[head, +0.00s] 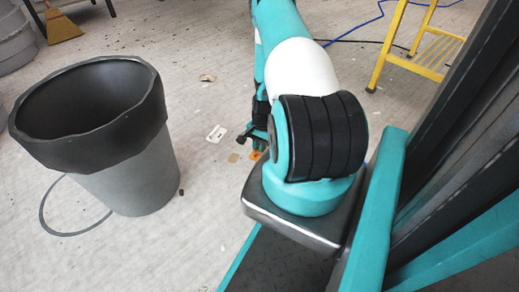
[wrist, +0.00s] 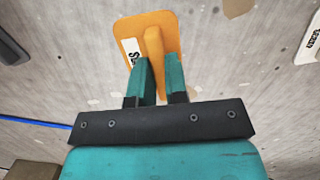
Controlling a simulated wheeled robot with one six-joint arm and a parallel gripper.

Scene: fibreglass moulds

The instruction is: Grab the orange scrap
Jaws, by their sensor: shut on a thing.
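The orange scrap (wrist: 165,25) is a flat plate with rounded corners, a raised rib along its middle and a white label with dark print on its left edge. In the wrist view my gripper (wrist: 160,72) has its two teal fingers closed on either side of the rib. In the head view only a small bit of the orange scrap (head: 256,155) shows beside my gripper (head: 258,146), low over the floor; the arm hides much of it. I cannot tell whether the scrap touches the floor.
A grey bin (head: 130,178) with a black rim stands open at the left. A white tag (head: 216,133) and small flakes lie on the pale floor. A yellow ladder (head: 425,55) stands at the upper right, with a broom (head: 62,25) at the upper left.

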